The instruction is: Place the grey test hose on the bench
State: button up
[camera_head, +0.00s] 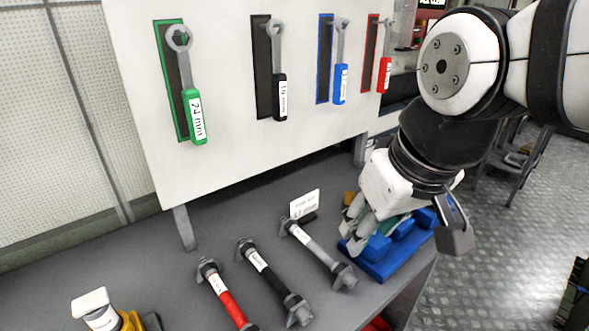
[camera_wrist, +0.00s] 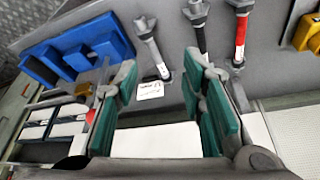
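The grey test hose (camera_head: 318,252) lies on the dark bench (camera_head: 150,262), at the right of a row with a black hose (camera_head: 266,275) and a red hose (camera_head: 228,298). The wrist view also shows the grey hose (camera_wrist: 152,50), beyond the fingertips and apart from them. My gripper (camera_head: 357,228) points down over the bench, just right of the grey hose and at the blue holder. In the wrist view my gripper (camera_wrist: 160,78) is open, with green pads and nothing between them.
A blue holder (camera_head: 385,262) stands at the bench's right end. A small white label card (camera_head: 304,204) stands behind the grey hose. A white board (camera_head: 225,75) with several hanging wrenches rises behind the bench. A yellow object (camera_head: 132,320) is at the front left.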

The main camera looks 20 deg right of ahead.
jog(key=shift+s+d+f+m+t, duration=0.1)
jog(key=shift+s+m+t, duration=0.3)
jog(key=shift+s, duration=1.2)
